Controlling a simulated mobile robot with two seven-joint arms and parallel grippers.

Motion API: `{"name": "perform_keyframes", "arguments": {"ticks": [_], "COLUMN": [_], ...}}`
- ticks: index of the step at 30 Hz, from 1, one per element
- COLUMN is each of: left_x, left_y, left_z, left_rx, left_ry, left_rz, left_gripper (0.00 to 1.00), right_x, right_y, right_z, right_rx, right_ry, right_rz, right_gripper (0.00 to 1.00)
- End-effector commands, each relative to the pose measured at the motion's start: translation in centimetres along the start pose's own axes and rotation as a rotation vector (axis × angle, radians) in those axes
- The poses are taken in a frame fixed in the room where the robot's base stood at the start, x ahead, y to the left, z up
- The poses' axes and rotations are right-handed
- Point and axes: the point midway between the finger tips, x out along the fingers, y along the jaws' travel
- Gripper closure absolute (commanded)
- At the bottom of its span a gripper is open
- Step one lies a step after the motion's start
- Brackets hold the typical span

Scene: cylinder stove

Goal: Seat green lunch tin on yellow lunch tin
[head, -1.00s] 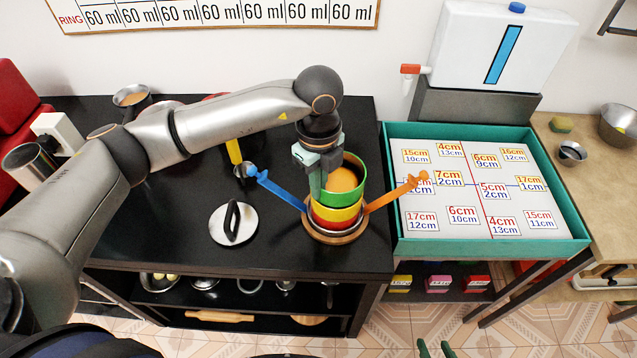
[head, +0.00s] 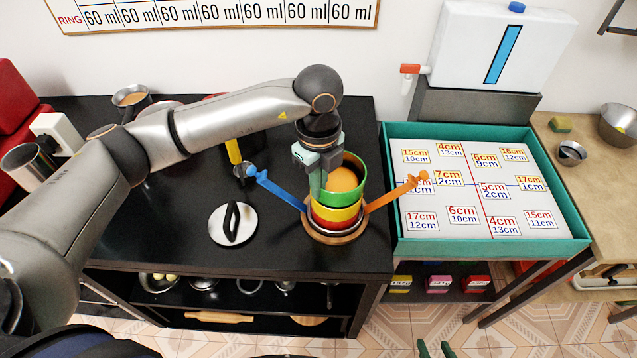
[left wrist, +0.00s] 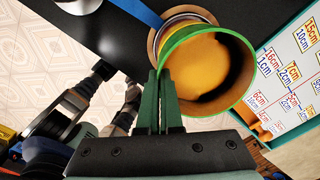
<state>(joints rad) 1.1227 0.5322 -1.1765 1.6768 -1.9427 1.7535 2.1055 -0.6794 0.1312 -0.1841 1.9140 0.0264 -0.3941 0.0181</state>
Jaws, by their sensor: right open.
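The green lunch tin (head: 352,194) is at the top of a stack on the dark stove top. The yellow lunch tin (head: 338,216) is directly below it, above a red tin (head: 336,226). In the left wrist view the fingers (left wrist: 160,78) meet at the green rim (left wrist: 230,37), and the orange inside shows. My right gripper (head: 435,348) is open and empty at the bottom edge.
A blue handle (head: 277,188) and an orange handle (head: 396,192) spread from the stack, which stands on a round wooden base (head: 334,240). A lid with a black handle (head: 215,224) lies left. A teal-rimmed tray (head: 490,248) with number cards is right.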

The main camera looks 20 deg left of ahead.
Motion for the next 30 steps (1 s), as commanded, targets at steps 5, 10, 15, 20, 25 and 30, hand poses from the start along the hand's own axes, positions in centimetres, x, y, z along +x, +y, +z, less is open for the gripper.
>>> {"name": "perform_keyframes", "arguments": {"ticks": [5,10,15,20,25,30], "left_x": [0.3,0.7,1.0,1.2,1.2,1.1], "left_y": [0.0,0.0,0.0,0.0,0.0,0.0], "left_z": [0.0,0.0,0.0,0.0,0.0,0.0], "left_rx": [0.000,0.000,0.000,0.000,0.000,0.000], "left_ry": [0.000,0.000,0.000,0.000,0.000,0.000], "left_rz": [-0.001,-0.001,0.000,-0.001,0.000,0.001], "left_gripper": [1.00,1.00,1.00,0.96,0.86,0.86], "right_x": [0.2,0.4,0.5,0.6,0.6,0.6], "right_y": [0.0,0.0,0.1,0.1,0.1,0.1], "right_z": [0.2,0.4,0.6,0.7,0.6,0.6], "right_rx": [0.000,0.000,0.000,0.000,0.000,0.000], "right_ry": [0.000,0.000,0.000,0.000,0.001,0.001], "right_rz": [0.000,0.000,0.000,0.000,0.000,0.000], "right_gripper": [0.50,0.50,0.50,0.50,0.50,0.50]}}
